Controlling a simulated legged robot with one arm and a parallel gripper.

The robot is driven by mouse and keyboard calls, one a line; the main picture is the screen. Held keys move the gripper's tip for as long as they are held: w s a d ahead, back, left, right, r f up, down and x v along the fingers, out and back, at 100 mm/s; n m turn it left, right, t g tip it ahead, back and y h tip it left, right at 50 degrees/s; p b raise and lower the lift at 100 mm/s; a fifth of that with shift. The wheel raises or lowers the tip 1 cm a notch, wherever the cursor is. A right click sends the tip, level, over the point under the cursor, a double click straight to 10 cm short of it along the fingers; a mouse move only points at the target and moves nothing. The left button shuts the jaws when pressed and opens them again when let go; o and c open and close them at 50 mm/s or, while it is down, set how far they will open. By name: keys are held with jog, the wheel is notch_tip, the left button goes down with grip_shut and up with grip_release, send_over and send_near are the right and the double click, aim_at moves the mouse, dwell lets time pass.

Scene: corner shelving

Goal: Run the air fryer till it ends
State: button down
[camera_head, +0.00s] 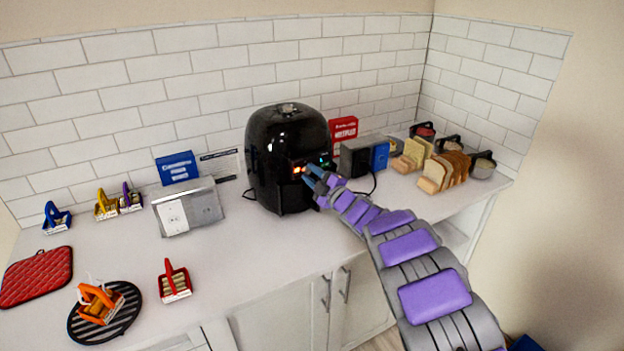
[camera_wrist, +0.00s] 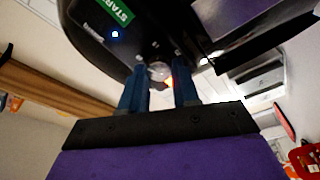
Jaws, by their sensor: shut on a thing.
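The black air fryer (camera_head: 280,140) stands on the counter against the tiled wall. Its front panel shows orange and green lights in the head view. In the wrist view its dark body (camera_wrist: 95,28) fills the top, with a green START label (camera_wrist: 112,10), a lit blue light (camera_wrist: 115,34) and an orange glow near the fingers. My gripper (camera_head: 308,177) is at the front panel. The knob's marks and setting cannot be read.
A silver outlet box (camera_head: 190,209) stands left of the fryer. A dark box (camera_head: 358,157) and sliced bread (camera_head: 447,169) stand to its right. Small coloured baskets, a red mat (camera_head: 37,276) and a black round rack (camera_head: 129,313) lie on the left. The counter's middle front is clear.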

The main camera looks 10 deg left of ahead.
jog(key=shift+s+a+f+n, duration=0.1)
jog(key=shift+f+n, duration=0.25)
jog(key=shift+n, duration=0.05)
jog(key=c, duration=1.2)
grip_release()
jog(key=o, duration=0.3)
jog(key=shift+r, duration=0.1)
jog(key=shift+o, duration=0.4)
jog(key=shift+r, duration=0.1)
jog(key=p+v, duration=0.3)
jog(key=v, duration=1.4)
jog(key=shift+d, duration=0.2)
